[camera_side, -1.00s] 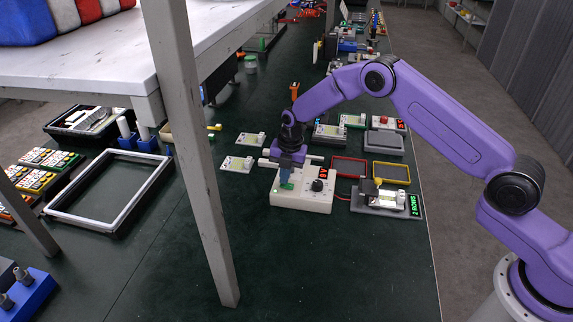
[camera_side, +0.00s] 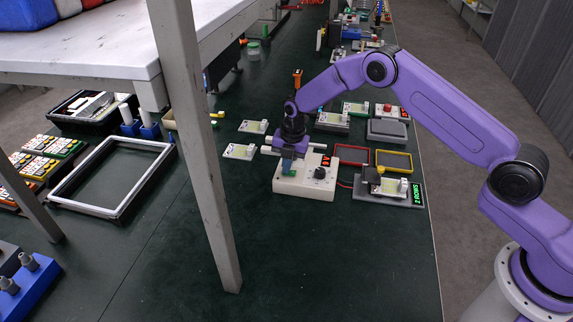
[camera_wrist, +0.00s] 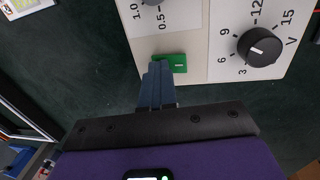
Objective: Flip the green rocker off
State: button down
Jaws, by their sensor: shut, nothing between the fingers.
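The green rocker (camera_wrist: 172,63) sits near the edge of a cream-white control box (camera_side: 305,190), which stands on the dark green bench. In the wrist view it is a small green block with a pale mark, partly covered at its left by my fingers. My gripper (camera_wrist: 158,70) is shut and empty, its blue-grey fingertips at the rocker's edge; whether they touch it I cannot tell. In the side view my gripper (camera_side: 288,164) points down over the box's front left, and only a bit of green shows beside the fingertips.
A black dial (camera_wrist: 259,46) with a voltage scale is right of the rocker. A red-lit display (camera_side: 325,161) is behind it. A grey unit (camera_side: 389,190) with a green display stands right of the box. Red and yellow frames lie behind. Bench in front is clear.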

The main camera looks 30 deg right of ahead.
jog(key=shift+s+d, duration=0.55)
jog(key=shift+s, duration=0.05)
jog(key=shift+r, duration=0.3)
notch_tip(320, 180, up, 13)
jog(key=s+d, duration=0.1)
jog(key=shift+r, duration=0.2)
jog(key=shift+s, duration=0.15)
